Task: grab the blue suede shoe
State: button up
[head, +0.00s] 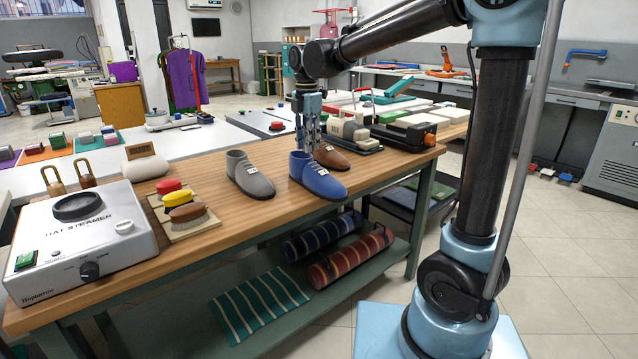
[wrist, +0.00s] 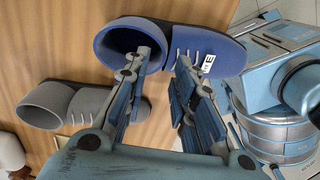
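The blue suede shoe (head: 318,180) stands upright near the front edge of the wooden table, with white laces and a small white tag. In the wrist view the blue shoe (wrist: 212,50) lies just beyond my fingertips, its opening at left and toe at right. My gripper (head: 308,140) points down over the shoe's ankle end. In the wrist view my gripper (wrist: 165,58) is open, one fingertip overlapping the shoe's opening and the other near the laces. Nothing is seen clamped between them. I cannot tell whether the fingertips touch the shoe.
A grey shoe (head: 250,176) stands left of the blue one, and a brown shoe (head: 332,157) stands close behind it. Brushes (head: 187,212) and a steamer (head: 78,238) are further left. Black machines (head: 403,134) are at right. Rolled fabrics (head: 350,257) lie on the lower shelf.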

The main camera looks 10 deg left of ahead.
aim_at(316, 174)
jog(key=shift+d+f, duration=0.15)
jog(key=shift+f, duration=2.55)
grip_shut()
